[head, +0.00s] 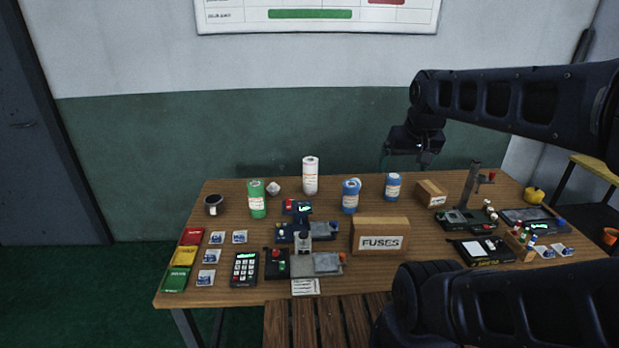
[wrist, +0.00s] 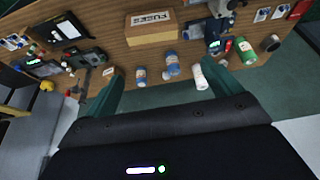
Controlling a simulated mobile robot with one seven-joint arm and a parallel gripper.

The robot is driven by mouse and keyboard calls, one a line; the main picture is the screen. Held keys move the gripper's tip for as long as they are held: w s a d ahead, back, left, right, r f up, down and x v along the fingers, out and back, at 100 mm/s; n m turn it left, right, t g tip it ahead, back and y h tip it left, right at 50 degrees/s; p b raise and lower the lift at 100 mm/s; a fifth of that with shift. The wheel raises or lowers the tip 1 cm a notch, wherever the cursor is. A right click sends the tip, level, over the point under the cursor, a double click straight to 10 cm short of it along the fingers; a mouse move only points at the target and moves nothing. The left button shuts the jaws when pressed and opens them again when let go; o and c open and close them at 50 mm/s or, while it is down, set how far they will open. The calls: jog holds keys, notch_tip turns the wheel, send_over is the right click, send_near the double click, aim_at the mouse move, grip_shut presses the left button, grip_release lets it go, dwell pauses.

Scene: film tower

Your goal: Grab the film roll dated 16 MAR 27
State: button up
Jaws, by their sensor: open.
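Several roll-shaped cylinders with pale labels stand on the wooden table. They are a green roll (head: 257,199), a taller white roll (head: 310,176), a blue roll (head: 350,195) and another blue roll (head: 392,187). The label dates are too small to read, so I cannot tell which is 16 MAR 27. My gripper (head: 410,160) is open and empty, above the table's back right part. In the wrist view, turned around, the white roll (wrist: 200,78) and both blue rolls, one (wrist: 172,64) and the other (wrist: 141,76), appear between or near my fingers (wrist: 168,88), apart from them.
A FUSES box (head: 380,237) stands in front of the blue rolls. A small cardboard box (head: 432,192) and an upright device (head: 473,185) stand to their right. A dark mug (head: 214,204) is at the left. Devices and packets cover much of the front. The wall is behind.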

jog(key=shift+w, duration=0.1)
jog(key=t, duration=0.2)
send_over(310, 176)
jog(key=s+d, duration=0.1)
jog(key=s, duration=0.1)
notch_tip(310, 176, down, 21)
jog(key=shift+a+x, duration=0.15)
jog(key=shift+x, duration=2.8)
jog(key=shift+a+x, duration=0.1)
jog(key=shift+x, duration=2.8)
jog(key=shift+w+r, duration=0.1)
jog(key=c, duration=1.9)
